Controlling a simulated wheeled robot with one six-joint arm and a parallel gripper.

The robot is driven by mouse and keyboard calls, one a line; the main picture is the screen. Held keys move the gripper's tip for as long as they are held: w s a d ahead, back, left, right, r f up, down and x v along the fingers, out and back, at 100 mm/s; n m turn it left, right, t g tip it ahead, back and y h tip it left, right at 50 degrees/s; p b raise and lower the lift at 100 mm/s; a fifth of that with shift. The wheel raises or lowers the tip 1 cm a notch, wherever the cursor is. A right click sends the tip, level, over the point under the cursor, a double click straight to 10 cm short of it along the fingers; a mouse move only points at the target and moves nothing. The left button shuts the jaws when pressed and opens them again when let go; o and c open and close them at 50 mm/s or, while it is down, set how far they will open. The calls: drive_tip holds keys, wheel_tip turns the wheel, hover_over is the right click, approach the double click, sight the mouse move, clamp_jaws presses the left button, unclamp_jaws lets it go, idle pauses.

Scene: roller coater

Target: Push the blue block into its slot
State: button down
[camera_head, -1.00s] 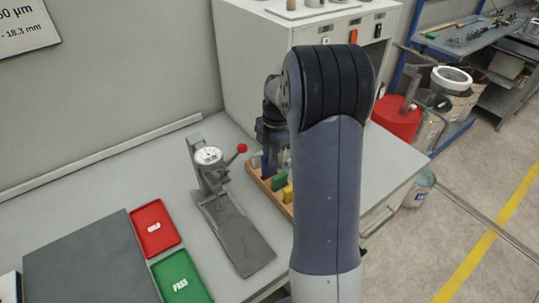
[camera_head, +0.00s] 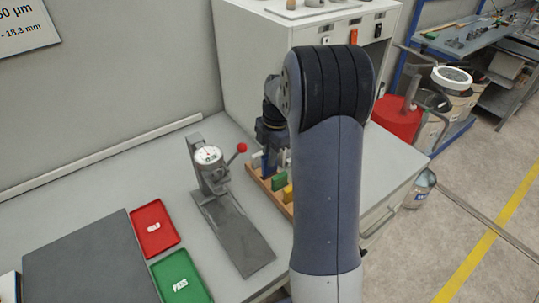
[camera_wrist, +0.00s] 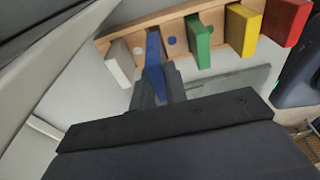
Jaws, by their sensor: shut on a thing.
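The blue block (camera_wrist: 154,66) stands between the white block and the green block at the wooden rack (camera_wrist: 183,26) in the wrist view. My gripper (camera_wrist: 157,84) is shut on it, with dark fingers around its near part. The block's far end meets the rack's edge, just left of a blue dot. I cannot tell how deep it sits in its slot. In the head view the rack (camera_head: 281,203) is partly hidden behind my arm, and my gripper is mostly hidden there.
The white block (camera_wrist: 120,64), green block (camera_wrist: 199,43), yellow block (camera_wrist: 242,31) and red block (camera_wrist: 285,22) stand along the rack. A dial gauge stand (camera_head: 232,225) with a red knob is left of the rack. Red (camera_head: 155,229) and green (camera_head: 181,279) trays lie further left.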

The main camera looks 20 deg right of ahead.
sight(270, 173)
drive_tip(key=shift+f+b, duration=1.4)
drive_tip(key=shift+f, duration=0.55)
drive_tip(key=c, duration=1.3)
unclamp_jaws()
drive_tip(key=shift+r, duration=0.1)
drive_tip(key=shift+c, duration=0.2)
wheel_tip(270, 173, up, 10)
drive_tip(key=shift+b, duration=0.45)
wheel_tip(270, 173, down, 10)
drive_tip(key=shift+r+p, duration=0.1)
drive_tip(key=shift+p, duration=0.45)
drive_tip(key=shift+r+p, duration=0.4)
drive_tip(key=shift+f, duration=0.1)
